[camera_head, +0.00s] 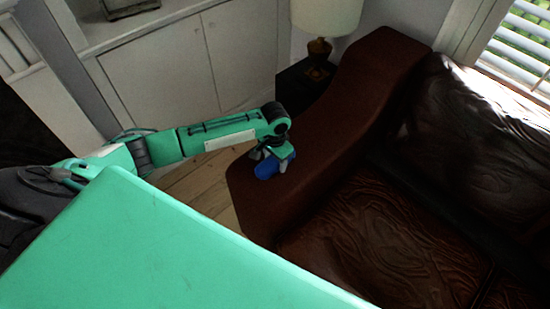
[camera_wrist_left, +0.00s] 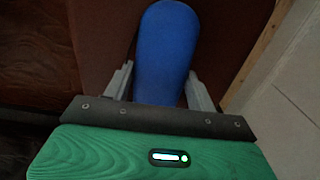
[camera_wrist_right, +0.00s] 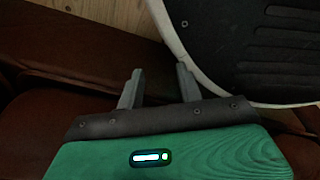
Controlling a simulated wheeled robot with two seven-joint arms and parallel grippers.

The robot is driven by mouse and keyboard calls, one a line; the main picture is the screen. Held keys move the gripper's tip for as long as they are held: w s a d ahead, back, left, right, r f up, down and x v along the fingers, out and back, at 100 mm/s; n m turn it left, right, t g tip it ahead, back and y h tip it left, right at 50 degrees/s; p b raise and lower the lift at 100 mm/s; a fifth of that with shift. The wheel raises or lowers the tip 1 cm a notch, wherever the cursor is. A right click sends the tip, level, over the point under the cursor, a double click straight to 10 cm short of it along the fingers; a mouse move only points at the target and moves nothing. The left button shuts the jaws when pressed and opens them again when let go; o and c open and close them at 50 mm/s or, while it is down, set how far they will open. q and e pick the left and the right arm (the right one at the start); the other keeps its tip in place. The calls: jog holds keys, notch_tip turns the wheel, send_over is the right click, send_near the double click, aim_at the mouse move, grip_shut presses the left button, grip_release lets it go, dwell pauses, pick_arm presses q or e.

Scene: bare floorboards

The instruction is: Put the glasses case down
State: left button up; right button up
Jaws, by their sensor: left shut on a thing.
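The glasses case is a smooth blue rounded case (camera_head: 267,170), over the front end of the sofa's brown leather armrest (camera_head: 330,105). My left gripper (camera_head: 272,162) is shut on it from above. In the left wrist view the blue case (camera_wrist_left: 166,45) lies between the two grey fingers, lengthwise away from the palm, with its near end hidden by the gripper. I cannot tell whether the case touches the leather. My right gripper (camera_wrist_right: 160,72) shows only in its wrist view, fingers apart with nothing between them.
The dark leather sofa seat (camera_head: 380,240) is bare to the right of the armrest. A lamp (camera_head: 322,30) stands on a dark side table (camera_head: 300,90) behind it. White cabinets (camera_head: 165,70) line the wall. Bare floorboards (camera_head: 205,190) show left of the sofa.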

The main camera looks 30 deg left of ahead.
pick_arm(q)
jog(key=o, duration=1)
pick_arm(e)
jog(key=shift+s+f, duration=0.1)
jog(key=shift+s, duration=0.05)
pick_arm(q)
jog(key=shift+r, duration=0.3)
notch_tip(320, 180, up, 12)
jog(key=shift+f, duration=0.1)
pick_arm(e)
jog(key=shift+s+f, duration=0.15)
jog(key=shift+s, duration=0.05)
jog(key=shift+w, duration=0.1)
